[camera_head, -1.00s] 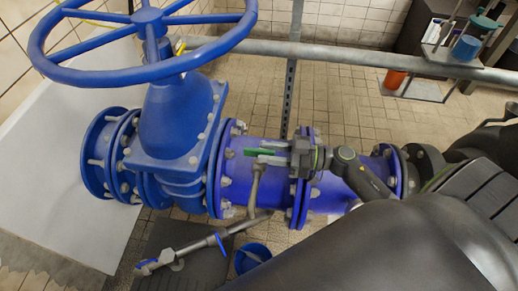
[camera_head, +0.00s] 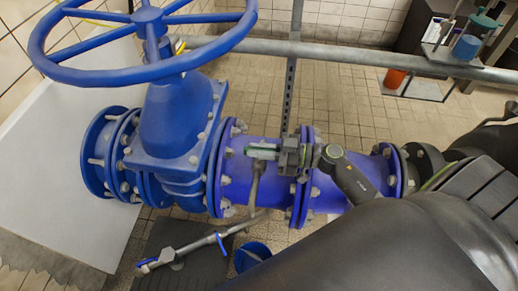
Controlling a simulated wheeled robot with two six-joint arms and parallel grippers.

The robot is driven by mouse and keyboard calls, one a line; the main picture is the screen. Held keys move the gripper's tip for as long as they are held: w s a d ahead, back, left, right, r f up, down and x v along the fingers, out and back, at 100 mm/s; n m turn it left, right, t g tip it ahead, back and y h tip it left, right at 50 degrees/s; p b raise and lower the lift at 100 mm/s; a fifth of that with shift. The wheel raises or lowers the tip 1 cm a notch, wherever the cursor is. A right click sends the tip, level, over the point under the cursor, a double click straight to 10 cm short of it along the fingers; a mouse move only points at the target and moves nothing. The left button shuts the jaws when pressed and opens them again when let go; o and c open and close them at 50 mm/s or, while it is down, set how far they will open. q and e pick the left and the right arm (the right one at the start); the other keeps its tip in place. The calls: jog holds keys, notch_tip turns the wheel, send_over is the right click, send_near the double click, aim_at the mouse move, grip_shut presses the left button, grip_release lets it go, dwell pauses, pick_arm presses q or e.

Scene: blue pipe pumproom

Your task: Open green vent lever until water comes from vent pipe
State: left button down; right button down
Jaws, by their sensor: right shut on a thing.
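The green vent lever (camera_head: 257,154) sits on top of the blue pipe, right of the big valve. My right gripper (camera_head: 264,150) comes in from the right and is shut on the lever, whose green shows only in part between the fingers. The grey vent pipe (camera_head: 254,188) runs down the near side of the pipe from below the lever. A blue bucket (camera_head: 246,262) stands on the floor below it, partly hidden by my arm. I cannot make out water at the vent pipe. My left gripper is not in view.
A large blue handwheel (camera_head: 148,16) tops the valve at upper left. A grey rail (camera_head: 370,56) crosses behind the pipe, with an upright strut (camera_head: 291,90). A thin grey pipe with a blue handle (camera_head: 190,248) lies low in front.

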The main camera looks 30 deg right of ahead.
jog(key=shift+n+g+y, duration=0.3)
jog(key=shift+g, duration=0.1)
jog(key=shift+n+g+y, duration=0.5)
jog(key=shift+g, duration=0.1)
jog(key=n+g, duration=0.1)
jog(key=n+g+y, duration=0.1)
jog(key=g, duration=0.1)
jog(key=shift+w+f+y+b, duration=0.1)
jog(key=shift+f+y+b, duration=0.05)
jog(key=shift+y+b, duration=0.2)
jog(key=shift+n+g, duration=0.7)
jog(key=shift+g, duration=0.1)
jog(key=shift+n+g+y+b, duration=0.35)
jog(key=shift+n+g+b, duration=0.15)
jog(key=shift+g+b, duration=0.25)
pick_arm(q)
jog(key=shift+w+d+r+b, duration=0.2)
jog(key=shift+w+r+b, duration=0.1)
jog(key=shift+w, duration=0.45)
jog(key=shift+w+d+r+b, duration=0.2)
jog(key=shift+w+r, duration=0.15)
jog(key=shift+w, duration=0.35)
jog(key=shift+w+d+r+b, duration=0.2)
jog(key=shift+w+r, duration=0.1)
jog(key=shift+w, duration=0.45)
pick_arm(e)
jog(key=shift+n+g, duration=1.2)
jog(key=shift+g, duration=0.65)
jog(key=c, duration=1.5)
grip_release()
